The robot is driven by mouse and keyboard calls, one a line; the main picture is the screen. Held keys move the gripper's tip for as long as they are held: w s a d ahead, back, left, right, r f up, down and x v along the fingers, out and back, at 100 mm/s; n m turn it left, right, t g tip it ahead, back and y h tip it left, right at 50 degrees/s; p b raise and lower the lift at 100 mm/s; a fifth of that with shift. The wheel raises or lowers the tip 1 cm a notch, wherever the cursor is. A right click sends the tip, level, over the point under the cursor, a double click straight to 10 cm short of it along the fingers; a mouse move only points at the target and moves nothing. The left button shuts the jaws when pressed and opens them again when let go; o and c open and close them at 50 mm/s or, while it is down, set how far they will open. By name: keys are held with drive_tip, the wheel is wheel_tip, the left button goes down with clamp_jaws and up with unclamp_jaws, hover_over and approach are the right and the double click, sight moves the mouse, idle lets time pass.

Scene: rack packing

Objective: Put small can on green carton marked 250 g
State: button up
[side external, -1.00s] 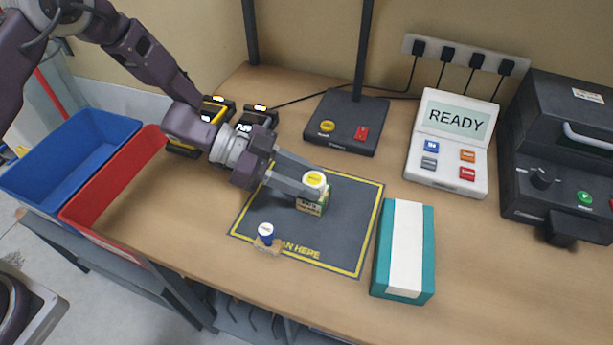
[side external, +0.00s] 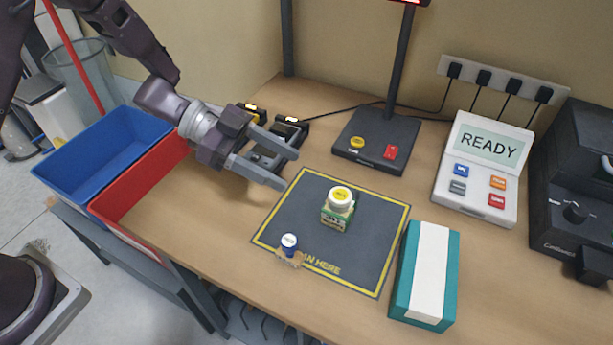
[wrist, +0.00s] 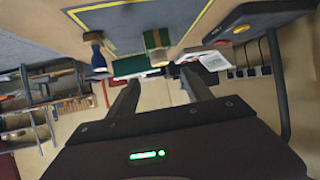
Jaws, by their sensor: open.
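A small white can with a yellow top (side external: 341,195) stands upright on the green carton (side external: 336,217), on the dark mat (side external: 376,226). The carton's weight mark is too small to read. The carton also shows upside down in the wrist view (wrist: 155,38), with the can (wrist: 160,58) on it. My gripper (side external: 289,168) is open and empty, left of the carton and apart from it and the can. Its two fingers also show in the wrist view (wrist: 158,82), with a gap between them.
A teal box with a white band (side external: 408,277) lies right of the mat. Blue (side external: 85,152) and red (side external: 128,192) bins stand left. A black stand base (side external: 372,148) is behind.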

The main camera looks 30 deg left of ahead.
drive_tip(key=w+a+r+n+t+y, duration=0.2)
drive_tip(key=a+r+n+t+y, duration=0.25)
drive_tip(key=a+r, duration=0.3)
drive_tip(key=w+a+r+n+t+y, duration=0.3)
drive_tip(key=a+r+t+y, duration=0.1)
drive_tip(key=a+r+y, duration=0.3)
drive_tip(key=s+a+r+n+g+y, duration=0.1)
drive_tip(key=s+a+r+n+y, duration=0.15)
drive_tip(key=s, duration=0.45)
drive_tip(key=s+a+r+n+g+y, duration=0.1)
drive_tip(key=s+a+r+n, duration=0.15)
drive_tip(key=s, duration=0.55)
drive_tip(key=s+d+f+n+g+h, duration=0.1)
drive_tip(key=s, duration=0.6)
drive_tip(key=s+d+f+n+g+h, duration=0.1)
drive_tip(key=s+d+f+n+g, duration=0.1)
drive_tip(key=s, duration=0.5)
drive_tip(key=shift+s+d+f, duration=0.25)
drive_tip(key=shift+s, duration=0.05)
